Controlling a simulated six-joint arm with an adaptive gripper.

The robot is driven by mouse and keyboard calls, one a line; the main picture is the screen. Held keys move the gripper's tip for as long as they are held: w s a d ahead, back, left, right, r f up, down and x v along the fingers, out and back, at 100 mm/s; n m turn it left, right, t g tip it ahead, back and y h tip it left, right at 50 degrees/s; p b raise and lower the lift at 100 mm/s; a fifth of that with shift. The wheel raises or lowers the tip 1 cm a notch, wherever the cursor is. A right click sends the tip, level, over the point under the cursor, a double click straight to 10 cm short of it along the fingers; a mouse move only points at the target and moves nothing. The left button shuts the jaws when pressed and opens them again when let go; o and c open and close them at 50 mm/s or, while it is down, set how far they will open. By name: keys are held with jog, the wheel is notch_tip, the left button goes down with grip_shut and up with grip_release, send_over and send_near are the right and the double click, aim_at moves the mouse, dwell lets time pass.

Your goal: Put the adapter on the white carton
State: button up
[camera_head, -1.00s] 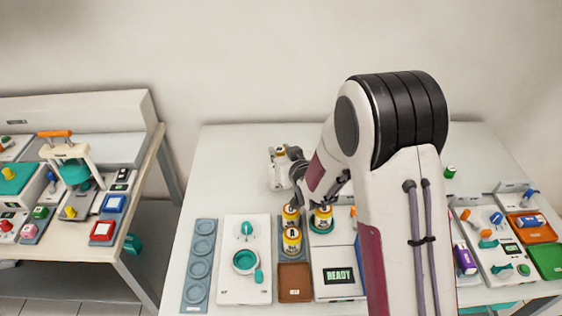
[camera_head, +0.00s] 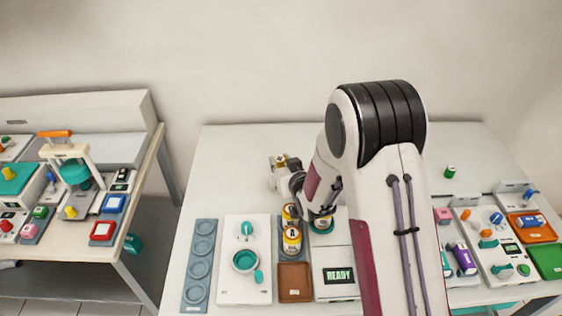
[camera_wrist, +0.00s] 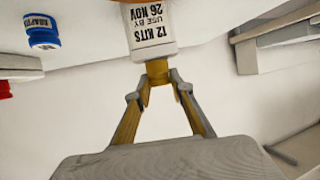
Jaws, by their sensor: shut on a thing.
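In the wrist view my gripper (camera_wrist: 160,88) is shut on a small yellow-brown piece (camera_wrist: 157,71), which I take to be the adapter. The piece lies right against the end of a white carton (camera_wrist: 151,27), whose upside-down print reads "12 KITS USE BY 26 NOV". I cannot tell whether the piece rests on the carton or only lines up with it. In the head view my arm reaches to the table's middle, behind the amber bottles (camera_head: 291,240).
A blue labelled container (camera_wrist: 42,32) stands to the carton's left in the wrist view. In the head view, a white panel with a teal cup (camera_head: 245,261), a brown tray (camera_head: 295,283) and a READY display (camera_head: 339,275) lie in front. The table's back left is clear.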

jog(key=shift+f, duration=0.1)
jog(key=o, duration=1.1)
jog(key=shift+s+r, duration=0.25)
jog(key=v, duration=1.1)
jog(key=shift+s, duration=0.15)
jog(key=shift+d+r, duration=0.15)
